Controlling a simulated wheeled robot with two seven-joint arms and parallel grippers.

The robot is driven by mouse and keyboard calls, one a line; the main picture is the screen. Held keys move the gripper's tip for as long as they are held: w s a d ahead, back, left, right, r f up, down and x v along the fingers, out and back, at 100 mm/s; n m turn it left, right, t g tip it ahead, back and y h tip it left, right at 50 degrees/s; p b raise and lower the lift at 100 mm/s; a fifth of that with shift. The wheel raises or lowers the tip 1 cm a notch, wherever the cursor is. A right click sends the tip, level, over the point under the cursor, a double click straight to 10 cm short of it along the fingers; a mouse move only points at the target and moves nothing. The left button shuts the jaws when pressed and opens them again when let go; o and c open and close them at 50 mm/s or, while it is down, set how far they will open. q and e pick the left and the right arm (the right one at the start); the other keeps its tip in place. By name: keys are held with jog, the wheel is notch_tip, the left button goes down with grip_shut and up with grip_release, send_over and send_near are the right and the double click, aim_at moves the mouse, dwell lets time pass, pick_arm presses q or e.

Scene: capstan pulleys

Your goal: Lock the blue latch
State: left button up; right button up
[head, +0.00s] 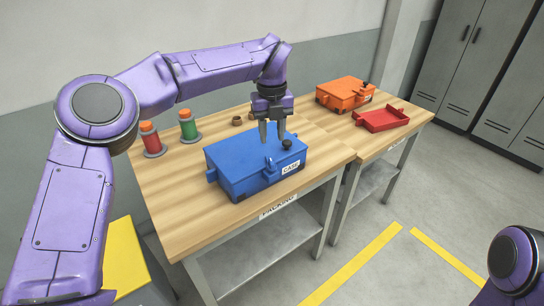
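A blue case (240,172) with its lid down and a white "CASE" label sits on the packing table. A small latch piece (269,163) shows on its front side near the label; I cannot tell its exact position. A dark round knob (286,144) stands at the right end of the lid. My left gripper (272,138) points down over the back right part of the case, left of the knob. Its two fingers are apart with nothing seen between them. It appears not to grip the knob. My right gripper is out of view.
The wooden table (165,190) also holds a red spool (150,140), a green spool (188,127) and small brown rings (238,120). An orange case (345,93) and a red open tray (382,119) sit on the adjoining table. The table's front left is clear.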

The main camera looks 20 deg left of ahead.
aim_at(271, 161)
pick_arm(q)
notch_tip(271, 161, down, 8)
jog(key=shift+f+p, duration=0.25)
jog(key=shift+p, duration=0.45)
grip_shut()
